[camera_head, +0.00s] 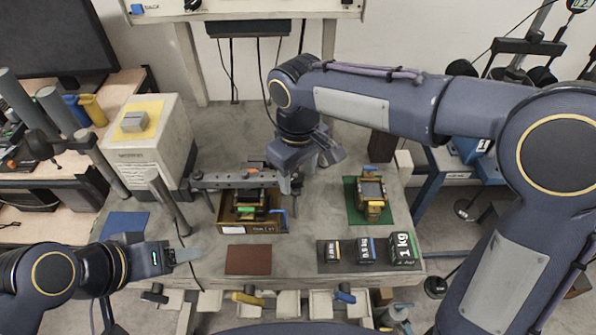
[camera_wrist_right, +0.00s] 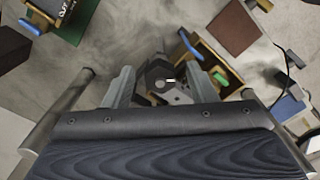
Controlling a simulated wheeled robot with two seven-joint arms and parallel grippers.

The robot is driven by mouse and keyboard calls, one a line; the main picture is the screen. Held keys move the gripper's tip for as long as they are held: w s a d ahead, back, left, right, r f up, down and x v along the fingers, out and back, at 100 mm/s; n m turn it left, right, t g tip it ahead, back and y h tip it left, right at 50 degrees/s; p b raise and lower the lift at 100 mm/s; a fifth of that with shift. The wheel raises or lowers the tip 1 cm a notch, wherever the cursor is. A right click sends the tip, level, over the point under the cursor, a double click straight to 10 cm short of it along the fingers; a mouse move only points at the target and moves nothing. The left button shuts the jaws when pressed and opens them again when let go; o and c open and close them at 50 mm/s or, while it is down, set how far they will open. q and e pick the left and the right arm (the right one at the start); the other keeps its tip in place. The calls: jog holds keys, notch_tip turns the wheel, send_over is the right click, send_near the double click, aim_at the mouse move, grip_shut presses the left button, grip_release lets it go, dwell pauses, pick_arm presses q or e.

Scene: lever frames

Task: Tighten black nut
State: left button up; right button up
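In the right wrist view a dark, many-sided piece that looks like the black nut (camera_wrist_right: 160,72) lies between the two grey fingers of my right gripper (camera_wrist_right: 162,84). The fingers are apart, with gaps on both sides of it. In the head view my right gripper (camera_head: 291,184) points down at the right end of a grey lever bar (camera_head: 235,181); the arm hides most of this spot, and the nut cannot be made out there. My left gripper (camera_head: 187,255) is low at the left, away from the bar; its finger opening cannot be judged.
A wooden box (camera_head: 232,227) with a blue handle stands below the bar. A green mat (camera_head: 353,210) holds a yellow-black device (camera_head: 371,198). Black weights, including a 1 kg block (camera_head: 403,249), stand front right. A brown mat (camera_head: 248,260) lies bare. A metal post (camera_head: 167,200) rises at left.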

aim_at(300, 179)
notch_tip(300, 179, up, 8)
jog(key=shift+f, duration=0.1)
dwell(0.5)
jog(key=shift+d, duration=0.25)
jog(key=s+d+f+m+t+y, duration=0.1)
jog(key=s+d+m+y, duration=0.2)
jog(key=d, duration=0.5)
jog(key=s+d+f+m+t, duration=0.1)
jog(key=s+d+m, duration=0.1)
jog(key=s+d, duration=0.4)
jog(key=s+d+f+m+t, duration=0.3)
jog(key=s+d+f+m, duration=0.2)
jog(key=s, duration=0.3)
jog(key=shift+d+f+t+y, duration=0.2)
jog(key=shift+f+t+y, duration=0.15)
jog(key=shift+f, duration=0.45)
